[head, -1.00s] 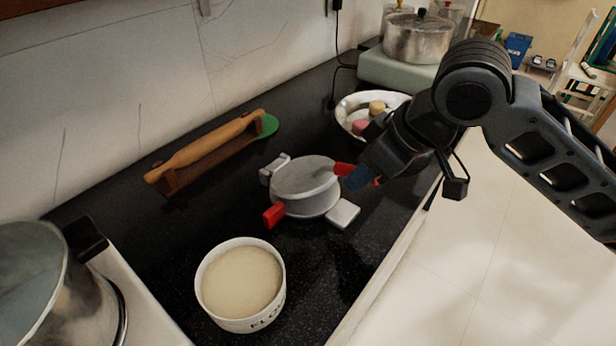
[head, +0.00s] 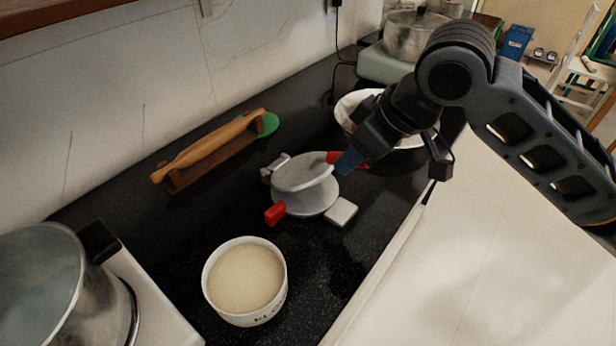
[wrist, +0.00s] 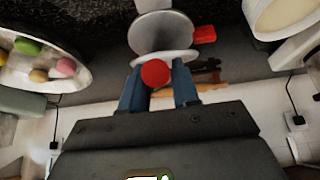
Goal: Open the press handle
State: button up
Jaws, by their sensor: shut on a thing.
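The round grey press (head: 306,198) stands on the dark counter. Its lid (head: 302,171) is tilted up from the base on the right side, with a narrow gap between them. My gripper (head: 345,162) is at the right side of the lid, with its blue fingers on a red handle (head: 333,157). In the wrist view the fingers sit on both sides of the red handle end (wrist: 155,73), with the lid (wrist: 165,56) just beyond. A second red handle (head: 275,213) sticks out at the front left of the press. My fingers hide part of the held handle.
A white flour bowl (head: 245,282) stands in front of the press. A rolling pin (head: 212,147) rests on a wooden holder behind it to the left. A white bowl of coloured balls (wrist: 62,75) is close to my arm. A large pot (head: 40,285) stands at left.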

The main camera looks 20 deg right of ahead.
jog(key=shift+w+a+r+p, duration=0.3)
jog(key=shift+w+r+p, duration=0.1)
jog(key=shift+r+p, duration=0.3)
jog(key=shift+w+a+r+p, duration=0.35)
jog(key=shift+r+p, duration=0.2)
jog(key=shift+p, duration=0.1)
jog(key=shift+w+r, duration=0.1)
jog(key=shift+w, duration=0.05)
jog(key=shift+r, duration=0.1)
jog(key=shift+w+a+r+p, duration=0.75)
jog(key=shift+w+r+p, duration=0.2)
jog(key=shift+p, duration=0.4)
jog(key=shift+w+a+r, duration=0.1)
jog(key=shift+w+r, duration=0.05)
jog(key=shift+w, duration=0.05)
